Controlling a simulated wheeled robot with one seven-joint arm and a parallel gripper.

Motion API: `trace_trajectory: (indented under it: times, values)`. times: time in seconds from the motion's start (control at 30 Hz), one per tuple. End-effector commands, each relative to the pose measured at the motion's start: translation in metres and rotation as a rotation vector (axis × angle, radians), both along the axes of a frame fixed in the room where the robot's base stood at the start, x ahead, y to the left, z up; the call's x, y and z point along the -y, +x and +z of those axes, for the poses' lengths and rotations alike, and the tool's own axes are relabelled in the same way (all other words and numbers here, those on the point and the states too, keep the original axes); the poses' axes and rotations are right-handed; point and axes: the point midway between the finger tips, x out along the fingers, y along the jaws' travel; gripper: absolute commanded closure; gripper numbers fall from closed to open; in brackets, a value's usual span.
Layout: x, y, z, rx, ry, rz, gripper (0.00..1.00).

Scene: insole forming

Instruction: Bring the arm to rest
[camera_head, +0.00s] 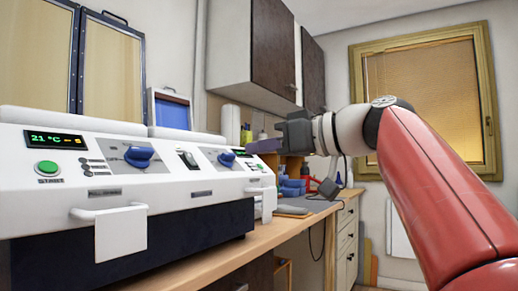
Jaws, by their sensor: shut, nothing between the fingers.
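My red and white arm reaches in from the lower right, and my gripper (262,146) points left at its end. The gripper is shut and empty, its dark body and purplish fingers seen from the side. It is in the air, and in the picture its fingertips overlap the right end of the white forming machine (172,202). Whether they touch the machine cannot be told from this one view. The machine has a green start button (47,168), a display reading 21 °C and blue knobs (139,157).
The machine stands on a wooden bench (220,262). White handles with hanging plates (120,232) stick out from its front. Blue items (292,188) and small tools lie behind my gripper. Dark wall cabinets (258,45) hang above. A window with a blind (425,90) is behind my arm.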

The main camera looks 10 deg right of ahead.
Motion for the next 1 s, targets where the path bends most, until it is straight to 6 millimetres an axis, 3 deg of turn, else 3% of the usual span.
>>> trace_trajectory:
  times: [0.27,0.37,0.43,0.67,0.9,1.0]
  values:
    - [-0.001,0.0,-0.004,-0.015,-0.001,-0.007,1.0]
    - [-0.001,0.0,-0.022,-0.086,-0.006,-0.047,1.0]
    - [-0.001,-0.002,-0.048,-0.174,-0.015,-0.1,1.0]
    - [0.013,-0.035,-0.183,-0.528,-0.093,-0.36,1.0]
    - [0.046,-0.108,-0.338,-0.784,-0.241,-0.626,1.0]
    - [0.061,-0.14,-0.395,-0.843,-0.313,-0.713,1.0]
